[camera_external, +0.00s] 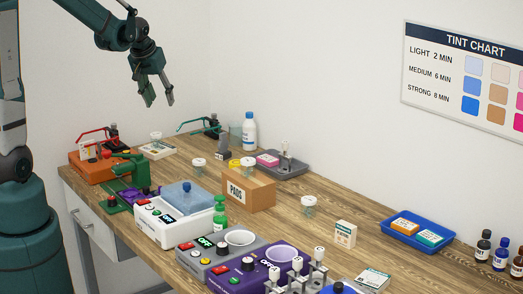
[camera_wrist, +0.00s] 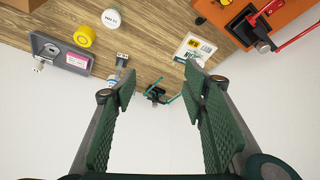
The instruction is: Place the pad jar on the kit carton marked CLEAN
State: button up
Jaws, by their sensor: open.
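My gripper (camera_external: 160,103) is open and empty, high above the back left of the table; its spread fingers also show in the wrist view (camera_wrist: 158,86). White-lidded clear jars stand on the table: one near the carton (camera_external: 198,167), one right of it (camera_external: 308,206), one at or on a flat white pack (camera_external: 157,149), one at the carton's back edge. A white lid with small lettering shows in the wrist view (camera_wrist: 112,18); I cannot tell which jar is the pad jar. The brown carton (camera_external: 262,196) reads PADS. I read CLEAN nowhere; small labels are too tiny.
A yellow-lidded jar (camera_wrist: 84,36) stands near the grey tray (camera_wrist: 45,50) with a pink box. A blue tray (camera_external: 388,234) stands right.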

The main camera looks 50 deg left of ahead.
jog(key=s+d+r+m, duration=0.1)
jog(key=s+d+r, duration=0.15)
jog(key=d, duration=0.25)
jog(key=s+d+r+m+t+h, duration=0.1)
jog(key=s+d+r, duration=0.1)
jog(key=s+d, duration=0.25)
jog(key=s+d+r+m, duration=0.1)
jog(key=s+d+r, duration=0.15)
jog(key=d, duration=0.35)
jog(key=s+d+m+t+h, duration=0.1)
jog(key=s+d+m, duration=0.2)
jog(key=s+d, duration=0.8)
jog(key=shift+s+f+t+h, duration=0.3)
jog(key=shift+s+f, duration=0.1)
jog(key=shift+s, duration=0.8)
